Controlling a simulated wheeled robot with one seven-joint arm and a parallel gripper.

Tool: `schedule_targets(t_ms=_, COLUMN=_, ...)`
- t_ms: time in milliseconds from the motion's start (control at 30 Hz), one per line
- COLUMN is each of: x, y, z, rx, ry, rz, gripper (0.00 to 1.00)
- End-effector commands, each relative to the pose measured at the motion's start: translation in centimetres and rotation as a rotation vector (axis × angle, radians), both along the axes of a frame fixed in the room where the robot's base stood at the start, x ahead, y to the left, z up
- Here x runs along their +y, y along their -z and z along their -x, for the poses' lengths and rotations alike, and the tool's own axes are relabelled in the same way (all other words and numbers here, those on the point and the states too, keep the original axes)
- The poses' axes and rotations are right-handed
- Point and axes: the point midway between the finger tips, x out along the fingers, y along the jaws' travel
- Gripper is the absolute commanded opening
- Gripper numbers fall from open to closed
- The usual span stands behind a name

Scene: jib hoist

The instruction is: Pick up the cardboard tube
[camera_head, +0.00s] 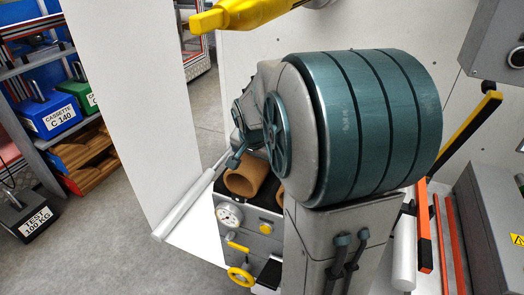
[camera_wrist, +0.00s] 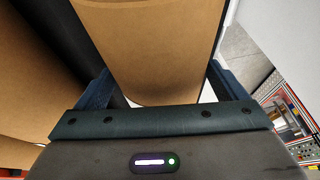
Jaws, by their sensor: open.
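In the wrist view a brown cardboard tube (camera_wrist: 160,50) lies between the two dark teal fingers of my gripper (camera_wrist: 160,78). The gripper is open, with one finger on each side of the tube; I cannot tell whether either finger touches it. A second brown tube-like surface (camera_wrist: 30,75) fills the left of that view. In the head view a cardboard tube (camera_head: 245,179) lies on a dark surface, its open end showing, and part of another brown piece (camera_head: 280,194) shows to its right. My own arm hides much of that area, and my fingers are not clearly seen there.
Below the tubes is a panel with a gauge (camera_head: 229,215) and a yellow handwheel (camera_head: 241,275). A white panel (camera_head: 130,90) stands left of the tubes. A yellow part (camera_head: 240,14) hangs above. Shelves with a blue cassette (camera_head: 54,115) and a test weight (camera_head: 28,215) stand far left.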

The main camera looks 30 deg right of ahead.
Motion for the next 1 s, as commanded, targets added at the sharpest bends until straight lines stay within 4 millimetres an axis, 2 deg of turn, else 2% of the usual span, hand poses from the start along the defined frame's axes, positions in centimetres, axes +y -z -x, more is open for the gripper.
schedule_targets(t_ms=267, x=-0.1, y=0.5, z=-0.2, rx=-0.001, ry=0.0, rz=-0.001, gripper=0.91)
schedule_targets(t_ms=300, x=-0.1, y=0.5, z=-0.2, rx=-0.001, ry=0.0, rz=-0.001, gripper=0.89)
schedule_targets(t_ms=467, x=-0.1, y=0.5, z=-0.2, rx=-0.001, ry=0.0, rz=-0.001, gripper=0.44)
schedule_targets(t_ms=500, x=-0.1, y=0.4, z=-0.3, rx=-0.005, ry=-0.002, rz=0.001, gripper=0.42)
schedule_targets(t_ms=767, x=-0.1, y=0.2, z=-0.3, rx=-0.005, ry=-0.002, rz=0.001, gripper=0.42)
schedule_targets(t_ms=1000, x=-0.1, y=-1.9, z=-0.3, rx=-0.007, ry=-0.002, rz=0.002, gripper=0.42)
